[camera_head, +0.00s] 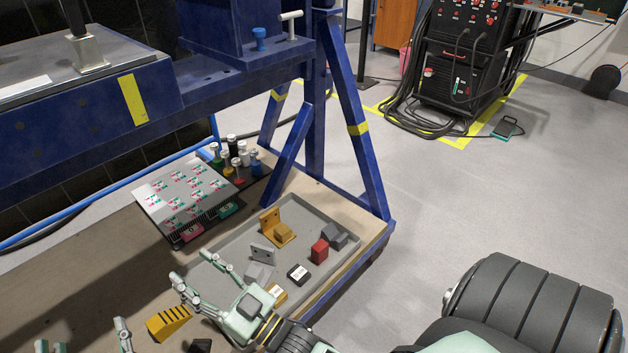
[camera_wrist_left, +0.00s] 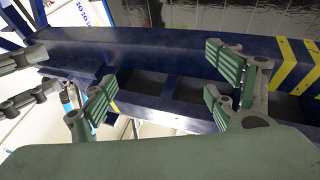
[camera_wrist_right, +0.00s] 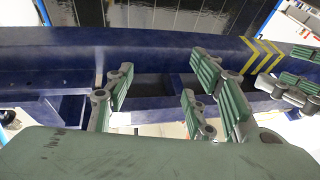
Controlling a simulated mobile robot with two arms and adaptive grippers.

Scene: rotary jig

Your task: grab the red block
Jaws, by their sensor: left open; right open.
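The red block (camera_head: 319,251) sits in the grey tray (camera_head: 228,236), toward its right side, against a dark grey block (camera_head: 337,236). My right gripper (camera_head: 199,268) is open and empty near the tray's left front edge, to the left of and in front of the red block and apart from it. My left gripper (camera_head: 82,338) is open at the bottom left edge of the head view, farther from the red block and partly cut off. The open fingers of each gripper also show in its own wrist view; neither wrist view shows the red block.
The tray also holds an orange bracket (camera_head: 276,228), a grey bracket (camera_head: 263,254) and a black labelled block (camera_head: 298,274). A yellow striped block (camera_head: 168,322) lies near my right gripper. A label board (camera_head: 180,195) and small bottles stand behind. A blue frame leg (camera_head: 352,120) rises at the tray's right.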

